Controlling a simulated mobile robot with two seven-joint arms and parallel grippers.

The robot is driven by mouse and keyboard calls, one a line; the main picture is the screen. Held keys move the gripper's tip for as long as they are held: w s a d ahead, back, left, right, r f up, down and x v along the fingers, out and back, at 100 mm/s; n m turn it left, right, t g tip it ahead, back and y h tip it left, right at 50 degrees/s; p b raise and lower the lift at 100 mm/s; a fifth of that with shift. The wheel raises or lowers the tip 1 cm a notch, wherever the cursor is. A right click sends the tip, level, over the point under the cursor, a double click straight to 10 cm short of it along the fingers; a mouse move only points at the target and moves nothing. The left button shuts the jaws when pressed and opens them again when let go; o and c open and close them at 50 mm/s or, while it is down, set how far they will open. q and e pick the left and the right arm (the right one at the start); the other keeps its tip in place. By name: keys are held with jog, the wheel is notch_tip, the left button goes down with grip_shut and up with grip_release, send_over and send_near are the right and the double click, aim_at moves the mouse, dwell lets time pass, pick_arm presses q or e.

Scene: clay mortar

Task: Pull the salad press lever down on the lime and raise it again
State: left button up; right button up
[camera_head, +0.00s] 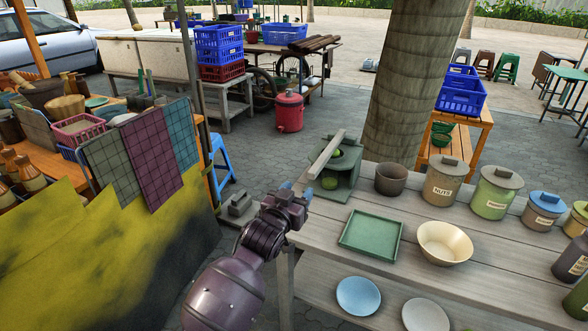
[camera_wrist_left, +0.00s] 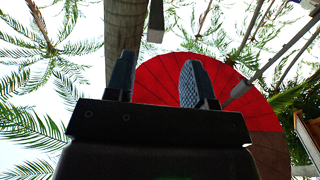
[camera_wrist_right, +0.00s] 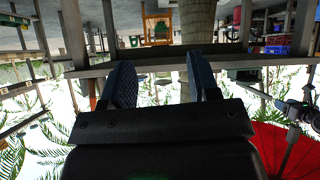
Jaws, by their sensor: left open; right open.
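The green salad press (camera_head: 345,178) stands at the left end of the wooden table. Its long pale lever (camera_head: 327,154) slants from the upper right down to the lower left. My right gripper (camera_wrist_right: 164,85) is open and empty in the right wrist view, outside the head view.
A green square tray (camera_head: 345,243), a cream bowl (camera_head: 444,243) and a dark pot (camera_head: 391,179) stand near the press. Several lidded jars (camera_head: 444,181) line the table's back. Plates (camera_head: 358,296) lie on a lower shelf. A tree trunk (camera_head: 404,90) rises behind.

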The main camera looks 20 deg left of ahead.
aim_at(315, 171)
pick_arm(q)
jog(key=w, duration=0.3)
jog(key=w+b, duration=0.1)
jog(key=w, duration=0.2)
jog(key=w+d+b, duration=0.1)
jog(key=w, duration=0.2)
jog(key=shift+w+f, duration=0.1)
jog(key=shift+w, duration=0.8)
pick_arm(e)
jog(key=shift+d+f, duration=0.25)
jog(key=shift+f, duration=0.85)
pick_arm(q)
jog(key=shift+c, duration=0.3)
pick_arm(e)
jog(key=shift+s, duration=0.15)
pick_arm(q)
grip_shut()
pick_arm(e)
jog(key=shift+s+d+f, duration=0.1)
